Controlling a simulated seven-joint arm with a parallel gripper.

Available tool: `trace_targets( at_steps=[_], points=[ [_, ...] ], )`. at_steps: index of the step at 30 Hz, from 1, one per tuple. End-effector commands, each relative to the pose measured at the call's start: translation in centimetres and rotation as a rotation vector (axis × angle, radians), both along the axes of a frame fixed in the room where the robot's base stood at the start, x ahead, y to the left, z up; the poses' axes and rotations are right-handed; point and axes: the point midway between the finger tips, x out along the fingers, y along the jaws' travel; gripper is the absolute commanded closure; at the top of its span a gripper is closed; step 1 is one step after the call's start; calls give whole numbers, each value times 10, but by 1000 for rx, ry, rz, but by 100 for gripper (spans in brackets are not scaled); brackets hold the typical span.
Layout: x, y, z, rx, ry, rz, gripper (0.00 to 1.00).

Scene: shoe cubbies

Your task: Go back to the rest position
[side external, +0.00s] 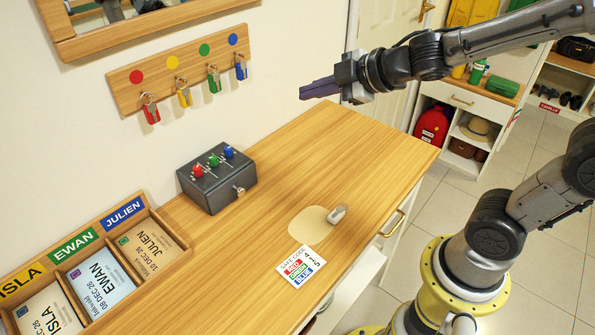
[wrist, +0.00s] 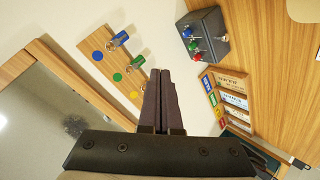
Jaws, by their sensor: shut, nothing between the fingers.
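My gripper (side external: 318,89) is shut and empty. In the side external view it is held in the air above the back of the wooden tabletop, to the right of the key rack, pointing left. In the wrist view my gripper's dark fingers (wrist: 163,80) lie together, with the key rack and wall behind them. My gripper touches nothing that I can see.
The key rack (side external: 128,80) with several keys hangs on the wall below a mirror. A dark box (side external: 213,193) with coloured knobs, a code card (side external: 291,283) and a ticket tray (side external: 186,247) are on the tabletop (side external: 345,150). Its right half is mostly clear.

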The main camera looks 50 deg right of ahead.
Motion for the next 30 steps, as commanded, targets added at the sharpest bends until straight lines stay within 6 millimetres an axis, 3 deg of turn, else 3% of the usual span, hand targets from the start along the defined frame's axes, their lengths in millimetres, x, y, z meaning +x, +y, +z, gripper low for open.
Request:
trace_targets(
  at_steps=[1, 2, 6, 10, 15, 21, 30],
  points=[
    [-14, -16, 20, 38, -34, -106, 100],
    [-23, -25, 27, 65, -42, -168, 100],
    [-72, -56, 39, 220, -12, -428, 100],
    [-124, -62, 23, 389, 104, -606, 100],
    [-179, -42, -12, 557, 344, -729, 100],
    [-208, -23, -34, 603, 533, -772, 100],
    [-211, -24, -36, 592, 548, -774, 100]
  ],
)
